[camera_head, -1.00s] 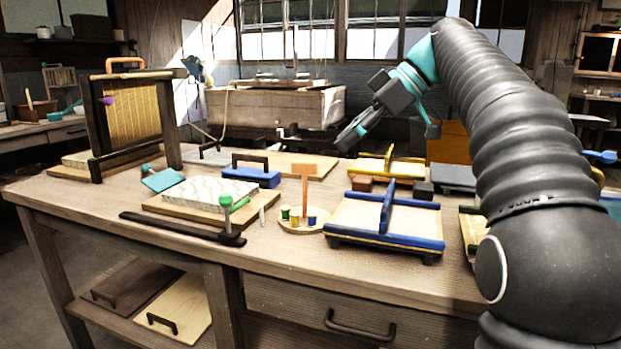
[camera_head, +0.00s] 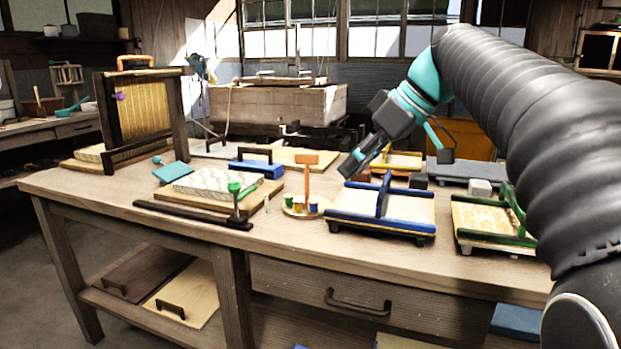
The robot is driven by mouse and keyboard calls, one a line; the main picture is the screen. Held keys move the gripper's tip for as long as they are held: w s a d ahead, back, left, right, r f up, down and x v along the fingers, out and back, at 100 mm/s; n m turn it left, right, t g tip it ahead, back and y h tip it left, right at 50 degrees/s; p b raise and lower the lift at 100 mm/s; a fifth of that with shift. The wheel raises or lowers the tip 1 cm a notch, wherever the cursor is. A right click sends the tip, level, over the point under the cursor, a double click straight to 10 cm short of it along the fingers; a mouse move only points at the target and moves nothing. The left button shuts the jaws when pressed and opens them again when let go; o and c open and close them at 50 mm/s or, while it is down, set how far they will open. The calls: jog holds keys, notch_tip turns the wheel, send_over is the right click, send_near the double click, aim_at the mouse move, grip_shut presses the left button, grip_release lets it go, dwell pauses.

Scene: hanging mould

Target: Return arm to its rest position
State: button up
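My gripper (camera_head: 398,160) hangs above the back right part of the workbench, its two dark fingers spread wide apart with nothing seen between them. My grey ribbed arm reaches in from the right and covers the right side of the view. The hanging mould (camera_head: 142,108), a yellowish mesh panel in a dark wooden frame, stands upright at the bench's far left, well away from my gripper. A purple knob (camera_head: 120,97) shows on its left side. An orange handle (camera_head: 136,62) shows above it.
The workbench (camera_head: 300,262) carries a blue-framed mould (camera_head: 410,212) below my gripper, a green-framed mould (camera_head: 484,222) under my arm, a small orange stand (camera_head: 308,175), and a white slab (camera_head: 215,183). A wooden vat (camera_head: 278,107) stands behind. The front bench strip is mostly clear.

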jog(key=s+d+f+m+t+h, duration=0.1)
jog(key=s+d+f+m+h, duration=0.1)
jog(key=s+f, duration=0.5)
jog(key=s+d+f+m+t+h, duration=0.1)
jog(key=s+d+f+m+h, duration=0.1)
jog(key=s+f+m, duration=0.3)
jog(key=s+d+f+m+h, duration=0.3)
jog(key=s+f, duration=0.7)
jog(key=f, duration=0.4)
jog(key=shift+s+d+f+m+t, duration=0.25)
jog(key=shift+d+m+t, duration=0.2)
jog(key=shift+m, duration=0.25)
